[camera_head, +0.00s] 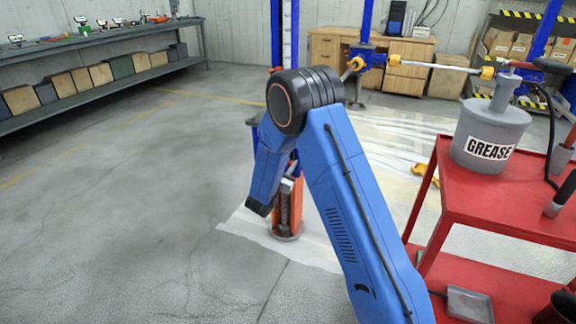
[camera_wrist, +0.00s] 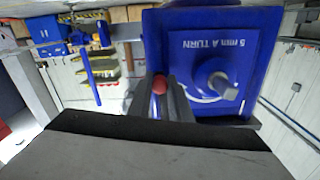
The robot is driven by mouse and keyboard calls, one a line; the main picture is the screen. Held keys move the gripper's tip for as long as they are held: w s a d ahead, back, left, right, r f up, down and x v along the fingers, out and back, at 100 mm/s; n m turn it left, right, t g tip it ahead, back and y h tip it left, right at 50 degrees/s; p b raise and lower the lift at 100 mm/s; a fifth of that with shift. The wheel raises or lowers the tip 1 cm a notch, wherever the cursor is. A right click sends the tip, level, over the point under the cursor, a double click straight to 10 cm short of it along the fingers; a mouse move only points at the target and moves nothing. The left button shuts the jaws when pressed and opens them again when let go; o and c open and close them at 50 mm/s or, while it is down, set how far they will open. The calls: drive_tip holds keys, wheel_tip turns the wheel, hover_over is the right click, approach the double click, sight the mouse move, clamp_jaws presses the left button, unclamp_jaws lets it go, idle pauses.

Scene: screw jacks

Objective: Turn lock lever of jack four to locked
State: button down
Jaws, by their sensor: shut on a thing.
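A blue jack housing (camera_wrist: 207,28) fills the upper right of the wrist view, with "5 mm A TURN" on its plate upside down in the picture. A grey round shaft end (camera_wrist: 222,88) sticks out of the plate. A lever with a red tip (camera_wrist: 159,84) shows just left of the plate. My gripper (camera_wrist: 172,100) is shut on this lever, its dark fingers close beside the housing. My gripper is hidden there. No jack number is readable.
A red cart (camera_head: 505,207) with a grey grease pot (camera_head: 490,137) stands at the right. A long shelf bench (camera_head: 100,40) runs along the left wall. Wooden drawers (camera_head: 325,46) and boxes stand at the back. The floor at left is clear.

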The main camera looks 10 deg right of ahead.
drive_tip(key=s+d+r+n, duration=0.4)
drive_tip(key=d+r+n, duration=0.2)
drive_tip(key=n, duration=1)
drive_tip(key=shift+s+r+n, duration=0.15)
drive_tip(key=shift+r+n, duration=0.15)
drive_tip(key=shift+r, duration=0.95)
drive_tip(key=c, duration=1.7)
unclamp_jaws()
drive_tip(key=shift+a+r, duration=0.1)
drive_tip(key=shift+o, duration=0.2)
drive_tip(key=v, duration=1.7)
drive_tip(key=shift+s, duration=0.15)
